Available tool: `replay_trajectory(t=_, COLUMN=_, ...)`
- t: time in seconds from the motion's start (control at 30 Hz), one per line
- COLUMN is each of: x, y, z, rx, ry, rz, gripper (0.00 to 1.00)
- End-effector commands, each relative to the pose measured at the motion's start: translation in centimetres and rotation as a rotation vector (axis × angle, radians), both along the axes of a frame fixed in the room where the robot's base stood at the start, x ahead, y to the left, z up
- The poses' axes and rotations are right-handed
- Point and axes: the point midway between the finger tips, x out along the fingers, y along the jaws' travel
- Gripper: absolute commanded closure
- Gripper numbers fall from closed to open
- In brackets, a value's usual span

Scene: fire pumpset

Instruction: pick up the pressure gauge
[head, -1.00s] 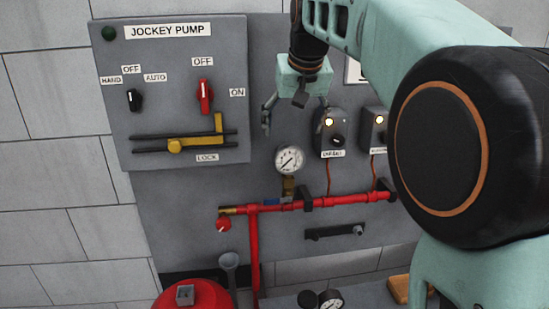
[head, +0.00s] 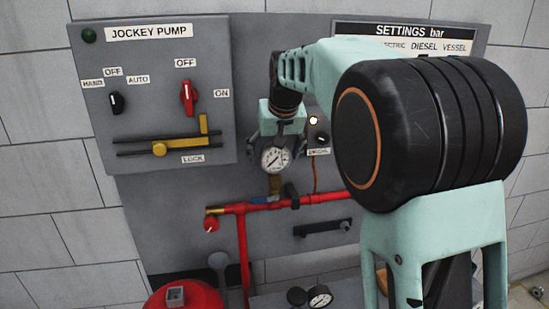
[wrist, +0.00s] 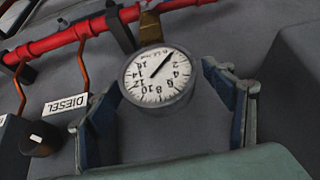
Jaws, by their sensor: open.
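A round white-faced pressure gauge (head: 275,159) stands upright on a brass fitting (head: 275,184) above the red pipe. In the wrist view the gauge (wrist: 159,76) appears upside down, with its dial clear to read. My gripper (head: 278,141) is open just above and behind the gauge in the head view. In the wrist view my gripper (wrist: 164,88) has one finger on each side of the dial, with visible gaps to it. A second gauge (head: 320,296) lies face up at the bottom, beside a dark round part.
A DIESEL switch box (head: 319,138) is close on the right. The JOCKEY PUMP panel (head: 160,95) is on the left. My arm hides much of the right side.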

Motion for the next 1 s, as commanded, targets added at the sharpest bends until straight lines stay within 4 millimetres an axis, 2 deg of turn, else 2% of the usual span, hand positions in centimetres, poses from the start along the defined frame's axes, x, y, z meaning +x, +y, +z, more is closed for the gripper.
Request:
replay_trajectory(t=0.2, x=0.04, y=0.01, z=-0.02, rx=0.000, ry=-0.001, rz=0.000, gripper=0.26)
replay_trajectory(t=0.67, x=0.03, y=0.02, z=0.02, rx=0.000, ry=-0.001, rz=0.000, gripper=0.76)
replay_trajectory(t=1.0, x=0.09, y=0.03, z=0.52, rx=0.001, ry=-0.004, rz=0.000, gripper=0.76)
